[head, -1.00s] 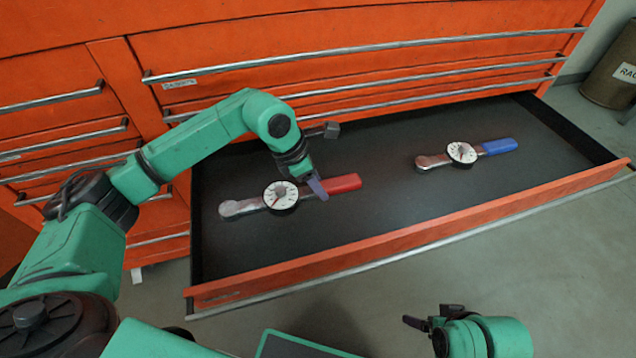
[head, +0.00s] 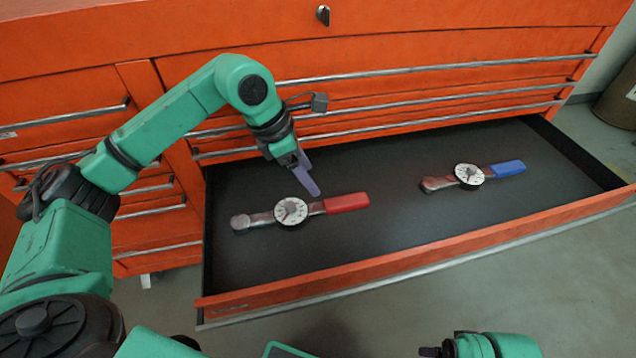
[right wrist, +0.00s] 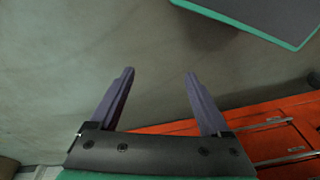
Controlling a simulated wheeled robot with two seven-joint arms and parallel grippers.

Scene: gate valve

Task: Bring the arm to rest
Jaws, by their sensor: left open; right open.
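My left gripper (head: 306,178) is open and empty in the head view, raised over the open drawer just above and behind the red-handled torque wrench (head: 291,212). It looks apart from the wrench, which lies flat in the drawer with its white dial up. My right gripper (head: 432,351) shows only in part at the bottom edge of the head view. In the right wrist view its two purple fingers (right wrist: 158,95) are spread apart with nothing between them, over bare floor.
A blue-handled torque wrench (head: 468,176) lies at the right in the open drawer (head: 400,262) of the orange cabinet (head: 420,45). The drawer's front wall juts out between my arms. A brown bin (head: 617,103) stands at the far right. The grey floor (head: 560,290) in front is clear.

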